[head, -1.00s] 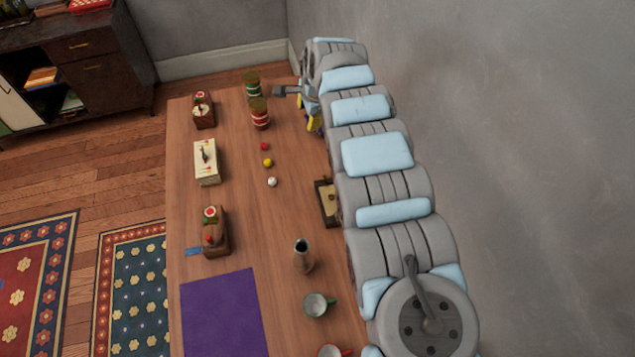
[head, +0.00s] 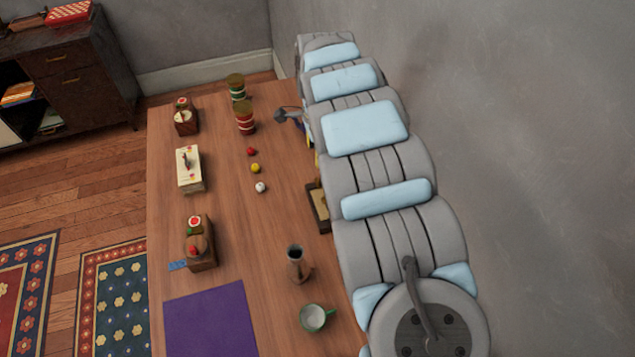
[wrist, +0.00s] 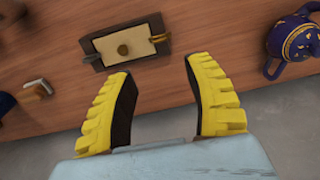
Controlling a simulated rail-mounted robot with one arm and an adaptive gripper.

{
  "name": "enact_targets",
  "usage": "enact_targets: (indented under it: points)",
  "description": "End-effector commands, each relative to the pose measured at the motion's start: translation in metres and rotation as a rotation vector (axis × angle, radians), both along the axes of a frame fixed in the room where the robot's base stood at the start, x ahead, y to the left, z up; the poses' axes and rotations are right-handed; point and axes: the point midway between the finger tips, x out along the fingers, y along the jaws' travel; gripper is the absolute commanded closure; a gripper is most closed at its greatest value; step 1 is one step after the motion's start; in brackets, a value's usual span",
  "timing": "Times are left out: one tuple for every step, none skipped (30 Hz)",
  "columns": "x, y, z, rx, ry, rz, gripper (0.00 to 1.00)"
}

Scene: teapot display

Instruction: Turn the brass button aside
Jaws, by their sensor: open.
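In the head view the box (head: 322,222) is at the table's right edge, partly covered by my arm. My gripper (wrist: 159,70) is open and empty, its yellow fingers wide apart. The box appears just beyond the left finger; the button is apart from both fingers. In the head view my gripper is mostly hidden behind my arm.
A blue teapot (wrist: 297,42) with gold pattern stands at right in the wrist view. Head view: several balls, including a yellow one (head: 255,168), two striped canisters, a vase (head: 297,264), a green cup (head: 317,318), small boxes and a purple mat (head: 210,322). A wall borders the right.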

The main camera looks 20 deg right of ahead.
Motion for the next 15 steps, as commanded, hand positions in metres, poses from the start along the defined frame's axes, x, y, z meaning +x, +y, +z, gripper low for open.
enact_targets:
  points:
    - [0.0,0.0,-0.01,0.001,0.001,0.0,0.48]
    - [-0.001,0.0,-0.014,0.001,0.002,0.0,0.48]
    - [-0.001,-0.001,-0.02,0.001,0.003,0.0,0.48]
    - [-0.001,-0.001,-0.024,0.001,0.003,0.0,0.48]
    - [-0.001,-0.001,-0.028,0.001,0.003,0.0,0.48]
    - [-0.001,-0.001,-0.033,0.001,0.002,0.0,0.48]
    - [-0.001,-0.001,-0.037,0.001,0.002,0.0,0.48]
    - [-0.001,-0.001,-0.041,0.001,0.002,0.0,0.48]
    - [-0.001,0.0,-0.047,0.001,0.001,-0.001,0.48]
    - [0.0,0.0,-0.051,0.002,0.001,-0.001,0.48]
    - [0.0,0.0,-0.056,0.002,0.001,-0.001,0.48]
    - [-0.001,0.0,-0.062,0.002,0.001,0.0,0.48]
    - [0.0,0.0,-0.066,0.002,0.001,0.001,0.48]
    - [0.0,0.0,-0.069,0.001,0.001,0.001,0.48]
    - [0.0,0.0,-0.074,0.001,0.001,0.001,0.48]
